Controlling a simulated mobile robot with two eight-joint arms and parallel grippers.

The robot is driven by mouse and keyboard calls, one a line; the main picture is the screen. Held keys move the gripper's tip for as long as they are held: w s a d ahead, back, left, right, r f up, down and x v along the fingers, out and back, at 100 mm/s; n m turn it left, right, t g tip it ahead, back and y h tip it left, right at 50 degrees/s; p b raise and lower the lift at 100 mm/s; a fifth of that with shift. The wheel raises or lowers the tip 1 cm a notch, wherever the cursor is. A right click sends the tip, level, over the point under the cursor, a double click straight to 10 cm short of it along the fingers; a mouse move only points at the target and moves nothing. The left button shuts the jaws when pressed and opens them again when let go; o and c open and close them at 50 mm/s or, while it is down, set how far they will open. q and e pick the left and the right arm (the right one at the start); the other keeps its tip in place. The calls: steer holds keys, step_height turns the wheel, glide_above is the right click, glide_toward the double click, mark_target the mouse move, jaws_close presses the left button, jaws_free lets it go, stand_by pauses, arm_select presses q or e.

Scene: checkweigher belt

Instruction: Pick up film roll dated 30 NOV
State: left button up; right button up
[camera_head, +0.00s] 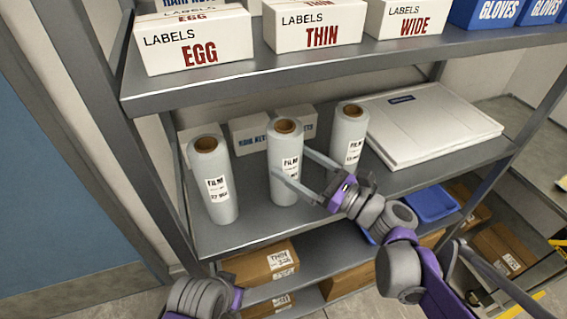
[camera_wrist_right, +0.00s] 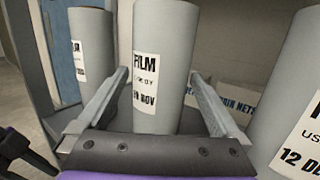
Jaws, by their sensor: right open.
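The film roll dated 30 NOV (camera_wrist_right: 162,60) is a grey upright roll in the middle of the right wrist view. Its white label reads FILM, with the first digit of the date partly covered. It is the middle of three rolls in the head view (camera_head: 285,140), standing on the middle shelf. My right gripper (camera_head: 289,163) is open, with one finger on each side of this roll; I cannot tell whether either touches it. My left arm shows at the bottom left of the head view, its fingers hidden.
Another film roll (camera_head: 213,180) stands to the left. A third roll (camera_head: 348,140), dated 12 DE..., stands close on the right. Small boxes (camera_head: 249,134) are behind. A white flat case (camera_head: 425,125) lies at right. The upper shelf edge (camera_head: 300,75) overhangs.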

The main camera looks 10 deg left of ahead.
mark_target(273, 150)
steer(key=x, duration=0.6)
steer(key=shift+w+a+f, duration=0.1)
steer(key=shift+f, duration=0.15)
jaws_close()
